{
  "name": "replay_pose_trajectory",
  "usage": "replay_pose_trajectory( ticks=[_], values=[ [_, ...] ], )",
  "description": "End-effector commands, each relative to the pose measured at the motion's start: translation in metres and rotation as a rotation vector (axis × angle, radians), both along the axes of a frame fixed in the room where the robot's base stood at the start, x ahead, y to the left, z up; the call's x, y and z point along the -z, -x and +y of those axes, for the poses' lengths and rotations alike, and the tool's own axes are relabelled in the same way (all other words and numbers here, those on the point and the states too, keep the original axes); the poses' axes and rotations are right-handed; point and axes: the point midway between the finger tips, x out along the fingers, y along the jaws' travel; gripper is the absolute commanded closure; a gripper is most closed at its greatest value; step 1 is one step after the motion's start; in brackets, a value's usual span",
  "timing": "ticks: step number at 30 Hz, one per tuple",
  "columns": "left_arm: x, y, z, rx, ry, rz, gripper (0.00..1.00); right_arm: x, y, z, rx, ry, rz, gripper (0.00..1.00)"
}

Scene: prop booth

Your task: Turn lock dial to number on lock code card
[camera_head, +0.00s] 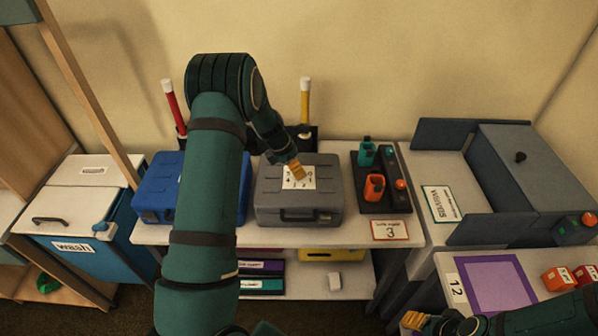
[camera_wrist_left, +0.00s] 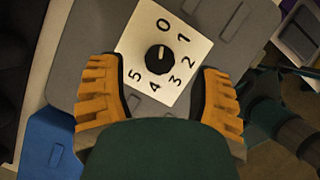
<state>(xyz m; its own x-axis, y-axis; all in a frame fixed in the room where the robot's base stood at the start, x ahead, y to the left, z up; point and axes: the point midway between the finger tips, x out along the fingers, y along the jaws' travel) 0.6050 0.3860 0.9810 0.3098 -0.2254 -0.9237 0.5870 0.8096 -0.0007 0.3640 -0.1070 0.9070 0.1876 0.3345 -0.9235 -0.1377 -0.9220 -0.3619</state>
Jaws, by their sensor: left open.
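A grey case (camera_head: 275,212) stands on the table with a white number plate (camera_head: 308,184) on its lid. In the left wrist view, the black lock dial (camera_wrist_left: 158,60) sits at the middle of the plate, with the numbers 0 to 5 around it. Its pale pointer mark appears to face 0. My left gripper (camera_head: 295,170) is over the plate, open, with its orange fingers on either side of the dial and apart from it. The lock code card (camera_head: 390,231) leans at the table front and shows 3. My right gripper (camera_head: 430,321) is low at right, its opening unclear.
A blue case (camera_head: 158,190) is left of the grey case, partly behind my left arm. Right of it is a black tray (camera_head: 385,203) with teal and orange items. Red (camera_head: 172,100) and yellow (camera_head: 305,100) sticks stand behind. A grey machine (camera_head: 535,180) is farther right.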

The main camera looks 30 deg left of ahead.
Motion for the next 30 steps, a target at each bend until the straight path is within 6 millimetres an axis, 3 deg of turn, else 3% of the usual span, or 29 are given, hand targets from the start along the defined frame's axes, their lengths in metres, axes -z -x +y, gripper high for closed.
replay_pose_trajectory(
  ticks=[7,19,24,25,30],
  values=[
    [0.028,-0.009,-0.006,0.000,-0.001,0.001,0.35,0.001,0.000,0.000,0.000,0.000,0.000,0.53],
    [0.032,-0.011,-0.008,0.001,-0.001,-0.001,0.33,0.001,0.000,0.000,0.000,0.000,0.000,0.53],
    [0.032,-0.011,-0.008,0.001,0.000,0.000,0.93,0.001,0.000,0.000,0.000,0.000,0.000,0.53],
    [0.032,-0.011,-0.008,0.001,0.000,0.000,1.00,0.001,0.000,0.000,0.000,0.000,0.000,0.53],
    [0.032,-0.011,-0.008,0.001,0.000,0.000,1.00,0.001,0.000,0.000,0.000,0.000,0.000,0.53]
  ],
)
